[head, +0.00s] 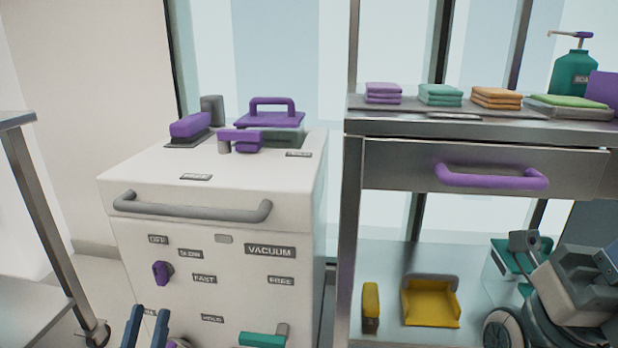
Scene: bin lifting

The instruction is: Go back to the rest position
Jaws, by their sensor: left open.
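My left gripper (147,326) shows at the bottom left edge of the head view, with two blue fingers pointing up. The fingers are apart and nothing shows between them. It is low in front of the white cabinet (215,213), near the small labels on its front. The rest of my left arm is cut off by the lower edge. My right gripper cannot be made out in this view.
The white cabinet has a grey handle (190,207), a purple knob (162,273) and a teal lever (262,340). A steel table (375,128) with a purple drawer handle (490,178) stands to the right. A metal stand (45,212) is at the left.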

